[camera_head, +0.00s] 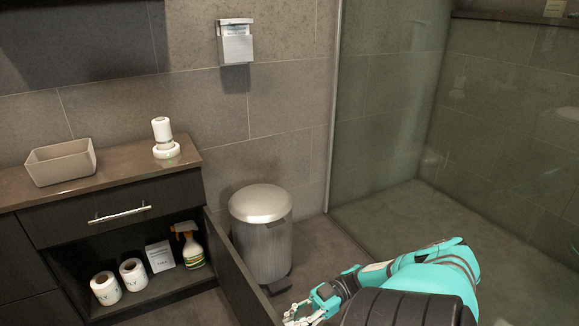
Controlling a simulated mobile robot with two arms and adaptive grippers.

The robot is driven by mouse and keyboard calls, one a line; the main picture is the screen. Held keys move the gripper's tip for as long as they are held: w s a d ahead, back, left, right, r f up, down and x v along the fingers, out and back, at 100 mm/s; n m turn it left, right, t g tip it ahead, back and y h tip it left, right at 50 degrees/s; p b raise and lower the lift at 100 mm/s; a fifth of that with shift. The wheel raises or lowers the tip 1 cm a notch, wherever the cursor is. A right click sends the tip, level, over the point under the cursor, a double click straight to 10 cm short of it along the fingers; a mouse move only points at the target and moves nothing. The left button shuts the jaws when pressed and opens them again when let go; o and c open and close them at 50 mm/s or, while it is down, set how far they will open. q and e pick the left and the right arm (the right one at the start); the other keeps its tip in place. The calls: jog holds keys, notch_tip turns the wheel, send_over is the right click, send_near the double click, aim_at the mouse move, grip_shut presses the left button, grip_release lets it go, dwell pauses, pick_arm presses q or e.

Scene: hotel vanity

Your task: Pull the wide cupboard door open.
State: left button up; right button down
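The dark wide cupboard door (232,270) stands swung open on the right side of the vanity cabinet. Its panel juts out toward me, and its lower part runs past the bottom edge of the picture. No handle on the door shows. My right gripper (301,314) is at the bottom of the picture, just right of the door's outer end. I cannot tell whether it touches the door or how far its fingers are apart. My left gripper is not in view.
The open cupboard holds toilet rolls (106,288), a small white box (159,257) and a spray bottle (190,248). A closed drawer with a bar handle (120,214) is above. A pedal bin (262,235) stands close behind the door. A glass shower panel (375,100) is on the right.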

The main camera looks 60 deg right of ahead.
jog(key=c, duration=1.4)
grip_release()
jog(key=shift+v, duration=3.8)
